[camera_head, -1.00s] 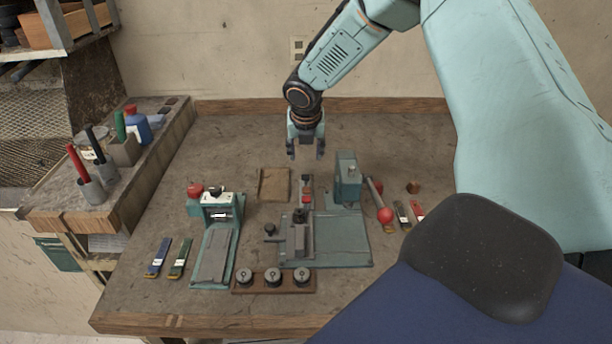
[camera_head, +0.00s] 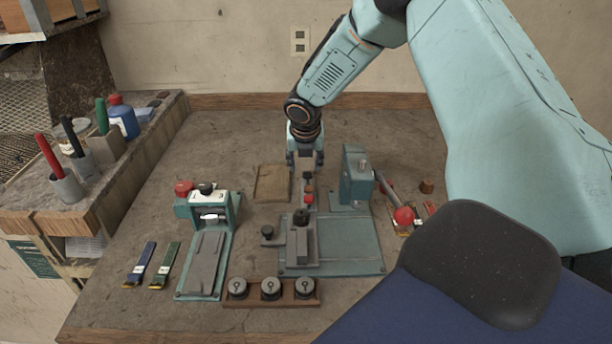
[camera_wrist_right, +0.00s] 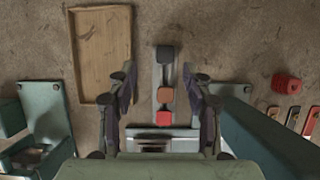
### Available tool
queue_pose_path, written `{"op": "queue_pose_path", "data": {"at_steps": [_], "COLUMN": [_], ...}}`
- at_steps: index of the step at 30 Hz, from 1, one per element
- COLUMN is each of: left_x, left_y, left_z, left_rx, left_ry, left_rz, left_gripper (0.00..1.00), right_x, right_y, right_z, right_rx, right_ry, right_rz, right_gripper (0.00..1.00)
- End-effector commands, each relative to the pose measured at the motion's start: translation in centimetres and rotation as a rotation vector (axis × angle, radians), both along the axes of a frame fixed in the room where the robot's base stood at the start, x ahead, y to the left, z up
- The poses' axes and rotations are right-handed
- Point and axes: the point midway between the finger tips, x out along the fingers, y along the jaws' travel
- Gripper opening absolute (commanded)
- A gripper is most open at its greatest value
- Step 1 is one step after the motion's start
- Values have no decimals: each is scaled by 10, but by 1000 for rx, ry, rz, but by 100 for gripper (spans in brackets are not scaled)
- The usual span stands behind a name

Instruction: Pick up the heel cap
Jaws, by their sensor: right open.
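My right gripper (camera_head: 305,178) is open, pointing down over a narrow metal rail (camera_wrist_right: 158,78) behind the teal machine. In the right wrist view its two fingers (camera_wrist_right: 160,82) stand apart, one on each side of the rail. Three small blocks sit in a row along the rail: a black one (camera_wrist_right: 166,55), a brown one (camera_wrist_right: 165,95) and a red one (camera_wrist_right: 163,118). I cannot tell for certain which is the heel cap. Nothing is held between the fingers. In the head view the gripper partly hides the far end of the rail. My left gripper is not in view.
A shallow wooden tray (camera_head: 258,183) lies left of the rail. A teal post (camera_head: 354,180) and a red-knobbed lever (camera_head: 403,217) stand to the right. A teal clamp (camera_head: 212,215) is at left, and a wooden holder with round knobs (camera_head: 313,291) in front. The back bench is clear.

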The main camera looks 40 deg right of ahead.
Motion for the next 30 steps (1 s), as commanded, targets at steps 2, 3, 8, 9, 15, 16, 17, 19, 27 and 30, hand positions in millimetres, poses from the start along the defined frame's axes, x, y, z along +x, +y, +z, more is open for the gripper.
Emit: {"op": "queue_pose_path", "data": {"at_steps": [2,3,8,9,15,16,17,19,27,30], "left_x": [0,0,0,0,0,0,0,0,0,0], "left_y": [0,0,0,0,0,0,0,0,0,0], "left_z": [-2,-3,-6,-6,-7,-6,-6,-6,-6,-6], "left_rx": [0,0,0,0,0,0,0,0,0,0], "left_ry": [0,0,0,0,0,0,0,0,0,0], "left_rz": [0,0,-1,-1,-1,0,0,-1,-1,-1], "left_gripper": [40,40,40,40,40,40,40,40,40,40], "right_x": [1,3,9,10,13,13,13,14,13,13], "right_y": [-5,-7,-14,-15,-16,-16,-16,-17,-17,-17], "right_z": [-13,-19,-37,-40,-43,-43,-43,-43,-43,-43], "right_rx": [-1,-2,-1,-1,0,0,0,0,0,0], "right_ry": [4,4,3,3,0,0,0,0,1,1], "right_rz": [-2,-2,-1,-1,0,0,0,-1,0,0], "right_gripper": [50,50,50,50,50,50,50,48,25,16]}}
